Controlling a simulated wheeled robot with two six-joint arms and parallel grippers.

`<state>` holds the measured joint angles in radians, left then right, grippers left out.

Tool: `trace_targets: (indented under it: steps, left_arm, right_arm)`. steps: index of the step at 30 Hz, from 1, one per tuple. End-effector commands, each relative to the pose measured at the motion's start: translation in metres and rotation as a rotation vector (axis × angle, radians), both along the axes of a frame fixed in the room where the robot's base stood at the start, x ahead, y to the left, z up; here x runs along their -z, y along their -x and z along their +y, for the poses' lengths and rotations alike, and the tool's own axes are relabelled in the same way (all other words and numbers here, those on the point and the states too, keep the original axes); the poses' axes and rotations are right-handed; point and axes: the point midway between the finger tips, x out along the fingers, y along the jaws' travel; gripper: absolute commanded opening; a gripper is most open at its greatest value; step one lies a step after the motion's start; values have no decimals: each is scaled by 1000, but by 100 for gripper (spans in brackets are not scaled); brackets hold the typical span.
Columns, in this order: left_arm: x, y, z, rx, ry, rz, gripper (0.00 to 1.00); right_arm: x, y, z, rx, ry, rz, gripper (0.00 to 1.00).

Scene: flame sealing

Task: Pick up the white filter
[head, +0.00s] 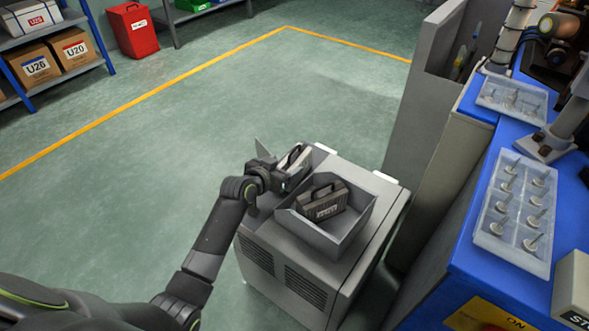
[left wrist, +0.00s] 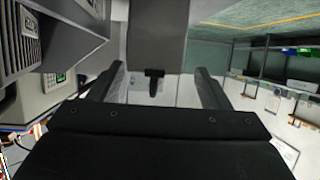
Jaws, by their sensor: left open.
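A light grey-white filter (head: 304,160) with a dark handle stands in the rear open-topped bin, partly hidden behind my left gripper. My left gripper (head: 286,182) is open, right beside this filter at the bin's left side; whether it touches the filter I cannot tell. In the left wrist view the two fingers of my left gripper (left wrist: 157,82) are spread apart. Pale surfaces and a small black part show between them, and I cannot tell for sure what these are. My right gripper is not in view.
A dark brown filter (head: 322,205) with a handle and label stands in the front grey bin (head: 338,238). Both bins sit on a grey cabinet (head: 283,270). A blue bench (head: 479,235) with clear trays of parts (head: 514,243) is at right. The green floor at left is clear.

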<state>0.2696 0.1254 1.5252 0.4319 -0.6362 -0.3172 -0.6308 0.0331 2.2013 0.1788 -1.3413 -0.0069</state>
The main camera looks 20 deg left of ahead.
Motion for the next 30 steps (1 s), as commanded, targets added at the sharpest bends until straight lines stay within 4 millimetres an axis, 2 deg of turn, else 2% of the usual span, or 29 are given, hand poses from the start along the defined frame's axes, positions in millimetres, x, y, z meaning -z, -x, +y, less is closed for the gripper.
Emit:
trace_targets:
  steps: [4, 9, 18, 30]
  left_arm:
    - [10, -20, -12, 1, 2, -1, 71]
    - [16, -34, -15, -1, -1, 1, 71]
    - [16, -38, -16, -1, 1, 0, 71]
    - [17, -37, -16, -1, 1, 0, 20]
  right_arm:
    - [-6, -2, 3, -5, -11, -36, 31]
    - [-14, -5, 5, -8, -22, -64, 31]
    - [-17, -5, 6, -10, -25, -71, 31]
    - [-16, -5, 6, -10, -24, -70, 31]
